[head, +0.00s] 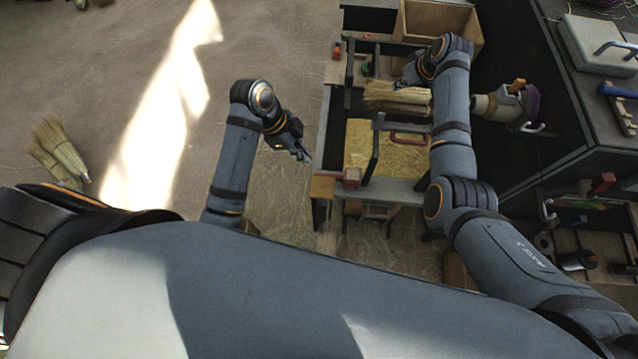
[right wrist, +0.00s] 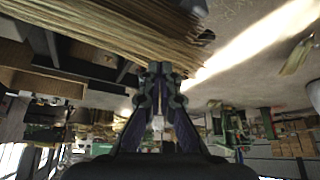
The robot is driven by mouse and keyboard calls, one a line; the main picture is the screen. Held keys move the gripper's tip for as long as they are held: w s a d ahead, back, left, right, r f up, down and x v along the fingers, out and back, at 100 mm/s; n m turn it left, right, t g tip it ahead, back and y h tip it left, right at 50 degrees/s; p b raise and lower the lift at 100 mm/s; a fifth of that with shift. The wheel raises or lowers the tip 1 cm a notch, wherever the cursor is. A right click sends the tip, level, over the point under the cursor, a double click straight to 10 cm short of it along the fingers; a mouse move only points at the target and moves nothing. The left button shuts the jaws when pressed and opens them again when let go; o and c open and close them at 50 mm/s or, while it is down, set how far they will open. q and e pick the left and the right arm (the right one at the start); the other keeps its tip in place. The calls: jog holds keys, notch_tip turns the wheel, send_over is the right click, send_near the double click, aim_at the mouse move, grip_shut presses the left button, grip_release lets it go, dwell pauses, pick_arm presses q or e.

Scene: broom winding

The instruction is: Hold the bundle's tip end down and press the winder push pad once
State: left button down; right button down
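The straw bundle (head: 398,98) lies across the bench frame in the head view, with its right part passing behind my right forearm. Its right end meets a pale, rounded winder part (head: 482,104). In the right wrist view the straw (right wrist: 120,28) fills the top. I cannot tell which part is the push pad.
A red block (head: 352,174) sits at the bench's near left corner, and a red-handled bar (head: 406,138) stands over the straw-covered bed (head: 372,150). An open wooden box (head: 437,22) is behind. Loose brooms (head: 58,152) lie far left.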

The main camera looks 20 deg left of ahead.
jog(key=shift+r, duration=2.55)
jog(key=shift+r, duration=0.1)
jog(key=v, duration=1.2)
